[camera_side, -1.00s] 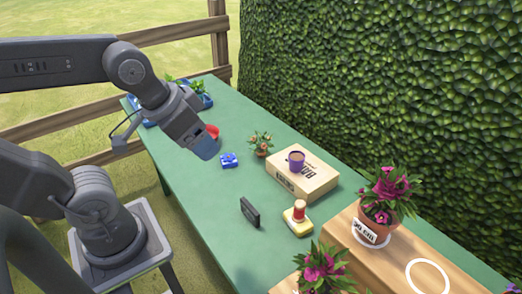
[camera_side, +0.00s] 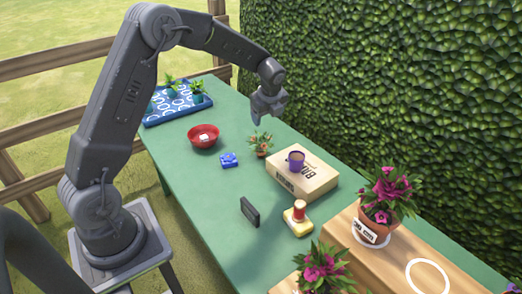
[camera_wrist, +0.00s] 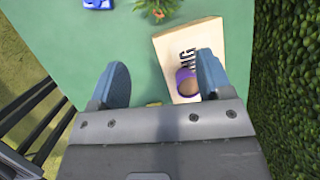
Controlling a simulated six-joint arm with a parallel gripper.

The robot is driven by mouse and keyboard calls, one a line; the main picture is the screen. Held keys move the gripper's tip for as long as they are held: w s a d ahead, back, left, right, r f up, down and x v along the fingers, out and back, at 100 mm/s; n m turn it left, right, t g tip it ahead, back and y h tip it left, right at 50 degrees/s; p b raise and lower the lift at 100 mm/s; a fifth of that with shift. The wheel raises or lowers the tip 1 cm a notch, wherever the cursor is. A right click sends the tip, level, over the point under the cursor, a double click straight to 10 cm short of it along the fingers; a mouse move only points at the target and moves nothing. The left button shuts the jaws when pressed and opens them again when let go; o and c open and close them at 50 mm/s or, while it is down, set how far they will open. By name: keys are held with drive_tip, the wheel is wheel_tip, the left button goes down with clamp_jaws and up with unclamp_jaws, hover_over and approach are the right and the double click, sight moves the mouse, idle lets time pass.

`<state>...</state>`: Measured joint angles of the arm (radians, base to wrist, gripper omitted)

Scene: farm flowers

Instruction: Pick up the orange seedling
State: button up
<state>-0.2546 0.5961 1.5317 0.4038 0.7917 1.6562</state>
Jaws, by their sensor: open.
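The orange seedling (camera_side: 261,145) is a small leafy plant with orange spots in a terracotta pot, standing upright on the green table just left of a cardboard box. In the wrist view, part of the seedling (camera_wrist: 157,8) shows at the top edge, beyond my fingers. My gripper (camera_side: 266,116) hangs above the table, over and slightly behind the seedling in the side view, apart from it. In the wrist view my gripper (camera_wrist: 163,78) has its two blue-grey fingers spread wide, with nothing held. The right finger overlaps the purple pot in that view.
The cardboard box (camera_side: 318,184) bears a purple pot (camera_side: 296,161). A blue patterned tray (camera_side: 180,114) holds seedlings. A hedge (camera_side: 400,90) borders the table.

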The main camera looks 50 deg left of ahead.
sight(261, 140)
drive_tip(key=w+a+f+m, duration=0.1)
drive_tip(key=a+f, duration=0.1)
drive_tip(key=f, duration=0.2)
drive_tip(key=w+a+f+m, duration=0.1)
drive_tip(key=a+f, duration=0.1)
drive_tip(key=f, duration=0.2)
drive_tip(key=w+a+f, duration=0.1)
drive_tip(key=a+f, duration=0.1)
drive_tip(key=f, duration=0.3)
drive_tip(key=shift+m+g, duration=0.3)
drive_tip(key=shift+m, duration=0.1)
drive_tip(key=shift+a+x, duration=0.15)
drive_tip(key=shift+x, duration=1.35)
drive_tip(key=shift+a+x, duration=0.15)
drive_tip(key=shift+x, duration=1.4)
drive_tip(key=shift+r, duration=0.15)
drive_tip(key=c, duration=1)
drive_tip(key=shift+r, duration=0.1)
